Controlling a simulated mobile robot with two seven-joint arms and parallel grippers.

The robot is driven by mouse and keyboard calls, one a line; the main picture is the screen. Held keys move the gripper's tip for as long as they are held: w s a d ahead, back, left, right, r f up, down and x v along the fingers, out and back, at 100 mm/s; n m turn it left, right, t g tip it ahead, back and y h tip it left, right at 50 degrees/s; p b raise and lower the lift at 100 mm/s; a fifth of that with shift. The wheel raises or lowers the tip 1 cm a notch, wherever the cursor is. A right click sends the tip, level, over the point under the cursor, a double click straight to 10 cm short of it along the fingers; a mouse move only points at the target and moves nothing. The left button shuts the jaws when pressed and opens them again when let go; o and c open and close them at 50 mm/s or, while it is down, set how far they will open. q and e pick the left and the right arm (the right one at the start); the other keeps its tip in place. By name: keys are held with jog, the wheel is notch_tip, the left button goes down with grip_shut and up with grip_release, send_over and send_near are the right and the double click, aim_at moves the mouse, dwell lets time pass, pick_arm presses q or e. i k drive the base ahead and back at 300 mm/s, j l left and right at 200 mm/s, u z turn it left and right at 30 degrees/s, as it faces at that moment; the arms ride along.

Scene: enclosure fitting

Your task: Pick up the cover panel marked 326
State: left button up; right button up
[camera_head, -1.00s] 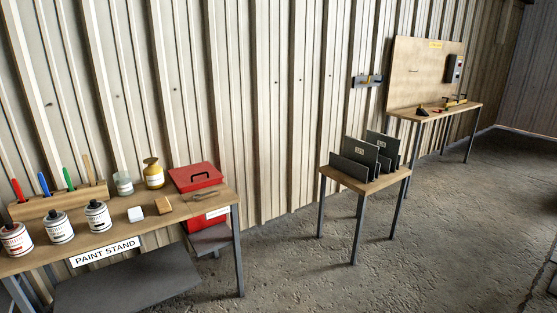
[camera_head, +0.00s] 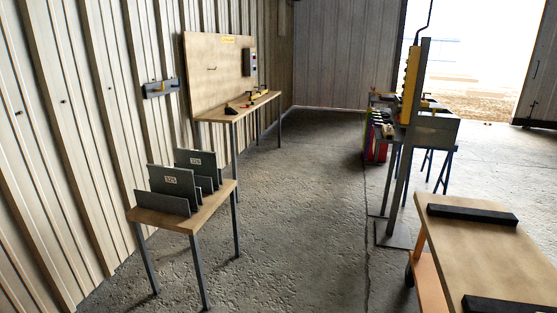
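Two dark grey cover panels stand upright in slotted holders on a small wooden table (camera_head: 205,217) at the left. The front panel (camera_head: 158,175) has a white label that seems to read 325. The panel behind it (camera_head: 208,158) has a label that looks like 326, but it is too small to read surely. Low grey plates of the holders stand in front of and beside the panels and hide their lower parts. Neither of my grippers is in view.
A wooden bench (camera_head: 240,106) with a backboard stands against the left wall. A wooden-topped cart (camera_head: 470,247) with black bars is at lower right. The concrete floor between is clear.

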aim_at(203, 162)
jog(key=i+l, duration=0.1)
jog(key=i, duration=0.4)
jog(key=i+u, duration=0.1)
jog(key=i, duration=0.35)
jog(key=i+l, duration=0.2)
jog(key=i, duration=0.3)
jog(key=i+u, duration=0.1)
jog(key=i, duration=1.45)
